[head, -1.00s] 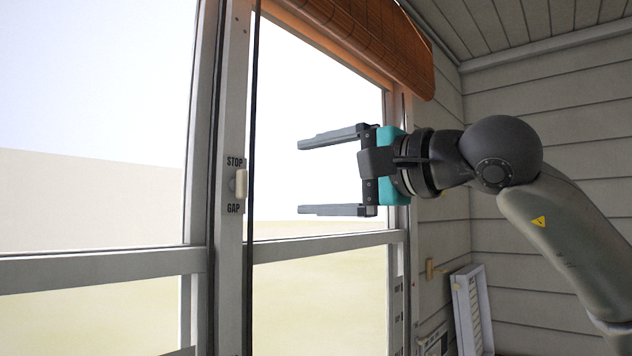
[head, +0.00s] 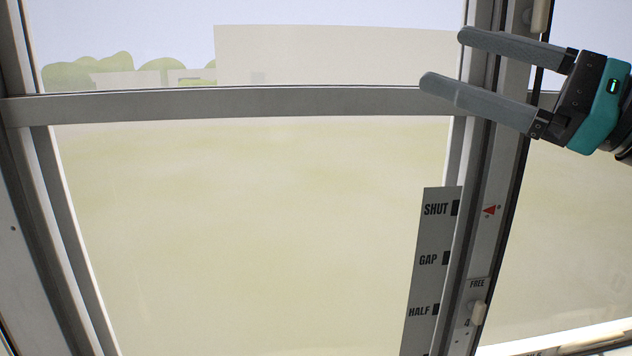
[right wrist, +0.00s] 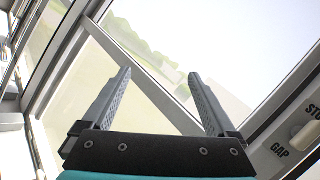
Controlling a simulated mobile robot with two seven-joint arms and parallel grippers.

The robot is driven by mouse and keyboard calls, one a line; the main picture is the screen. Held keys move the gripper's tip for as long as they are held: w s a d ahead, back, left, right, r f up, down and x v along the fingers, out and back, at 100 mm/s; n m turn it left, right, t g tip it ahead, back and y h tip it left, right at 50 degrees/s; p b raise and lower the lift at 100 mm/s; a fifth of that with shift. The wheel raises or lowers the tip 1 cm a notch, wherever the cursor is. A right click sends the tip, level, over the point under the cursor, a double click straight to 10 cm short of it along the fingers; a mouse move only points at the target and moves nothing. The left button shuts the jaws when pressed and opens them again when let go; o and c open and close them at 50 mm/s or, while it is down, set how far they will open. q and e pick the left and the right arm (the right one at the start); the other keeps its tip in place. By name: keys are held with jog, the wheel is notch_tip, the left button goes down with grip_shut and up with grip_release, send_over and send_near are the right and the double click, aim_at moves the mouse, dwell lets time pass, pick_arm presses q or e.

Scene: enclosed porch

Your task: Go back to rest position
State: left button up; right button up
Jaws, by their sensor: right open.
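My right gripper (head: 442,58) comes in from the right edge of the head view, high up in front of the window frame. Its two grey fingers are spread apart with nothing between them. The right wrist view also shows the gripper (right wrist: 157,78) open and empty, pointing toward the window glass. My left gripper is not in the head view.
A window with a grey crossbar (head: 260,102) fills the head view. A strip marked SHUT, GAP and HALF (head: 431,270) stands beside the post. A pale latch (head: 479,313) sits low on the post near FREE. Another pale knob (right wrist: 308,137) shows in the wrist view.

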jog(key=w+d+f+m+t+h, duration=0.25)
jog(key=f+m+h, duration=0.35)
jog(key=m, duration=0.6)
jog(key=w+d+f+m+t+h, duration=0.2)
jog(key=d+f+m+t+h, duration=0.25)
jog(key=m, duration=0.75)
jog(key=w+d+f+m+t+h, duration=0.25)
jog(key=f+m+h, duration=0.4)
jog(key=m, duration=0.45)
jog(key=s+f+m+g+h, duration=0.35)
jog(key=f+m+g, duration=0.5)
jog(key=f, duration=1.05)
jog(key=s+a+f+m+g+y, duration=0.2)
jog(key=s+a+f+m+g, duration=0.25)
jog(key=s+f, duration=0.6)
jog(key=s+a+f+m+g+y, duration=0.25)
jog(key=s+a+f+g, duration=0.3)
jog(key=s+f, duration=0.5)
notch_tip(320, 180, down, 27)
jog(key=s+g+b, duration=0.2)
jog(key=s+b, duration=0.1)
jog(key=b, duration=0.1)
jog(key=s+d+f+b, duration=0.1)
jog(key=s+f+b, duration=0.1)
jog(key=s+f, duration=0.5)
jog(key=s+d+f+g+b, duration=0.1)
jog(key=s+d+f+b, duration=0.1)
jog(key=s+f, duration=0.6)
jog(key=shift+d+f, duration=0.25)
jog(key=shift+f, duration=0.55)
